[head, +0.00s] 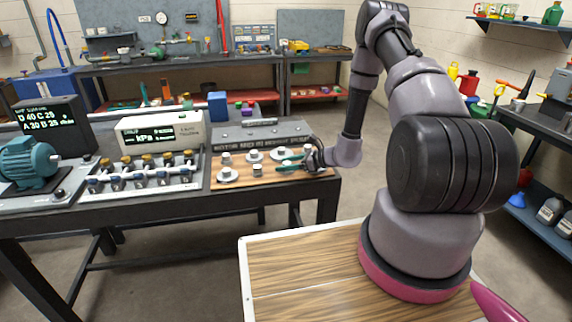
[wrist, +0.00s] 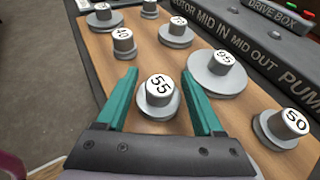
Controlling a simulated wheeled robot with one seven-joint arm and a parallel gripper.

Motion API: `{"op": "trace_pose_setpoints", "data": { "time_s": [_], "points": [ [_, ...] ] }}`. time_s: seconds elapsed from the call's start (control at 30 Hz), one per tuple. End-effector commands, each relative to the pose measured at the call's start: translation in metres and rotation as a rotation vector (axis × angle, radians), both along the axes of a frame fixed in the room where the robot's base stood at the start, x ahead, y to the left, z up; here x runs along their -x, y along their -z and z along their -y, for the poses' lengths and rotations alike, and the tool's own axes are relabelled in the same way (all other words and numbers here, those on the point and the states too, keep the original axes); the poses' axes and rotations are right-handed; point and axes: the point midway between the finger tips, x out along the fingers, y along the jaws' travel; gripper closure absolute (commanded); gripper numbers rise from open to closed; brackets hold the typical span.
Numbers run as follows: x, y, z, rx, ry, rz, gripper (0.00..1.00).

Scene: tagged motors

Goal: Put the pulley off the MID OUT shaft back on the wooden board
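My gripper (wrist: 160,95) is open, its two teal fingers apart on either side of a grey pulley marked 55 (wrist: 159,92). No contact between fingers and pulley is clear. The pulley appears to stand upright on the wooden board (wrist: 148,58). In the head view my gripper (head: 291,163) is low over the right end of the board (head: 272,183). Beyond it in the wrist view is the drive box label strip (wrist: 250,42), reading MID IN, MID OUT and part of PUMP. The MID OUT shaft itself cannot be made out.
Other pulleys stand close by: one marked 95 (wrist: 222,64) and one marked 50 (wrist: 290,123) to the right, one marked 40 (wrist: 122,40) up left. Several more stand farther back. In the head view a kPa display (head: 160,131) and a valve manifold (head: 140,177) lie left of the board.

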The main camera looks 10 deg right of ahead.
Motion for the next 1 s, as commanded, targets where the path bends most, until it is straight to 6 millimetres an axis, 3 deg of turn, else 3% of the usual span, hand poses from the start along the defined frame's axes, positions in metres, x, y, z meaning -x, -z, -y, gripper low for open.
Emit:
{"op": "trace_pose_setpoints", "data": {
  "time_s": [0.37,0.8,1.0],
  "points": [
    [0.001,-0.005,0.002,0.0,0.001,0.0,0.31],
    [0.043,-0.036,0.068,0.0,0.004,0.0,0.31],
    [0.057,-0.046,0.088,0.0,0.002,0.0,0.31]
  ]
}}
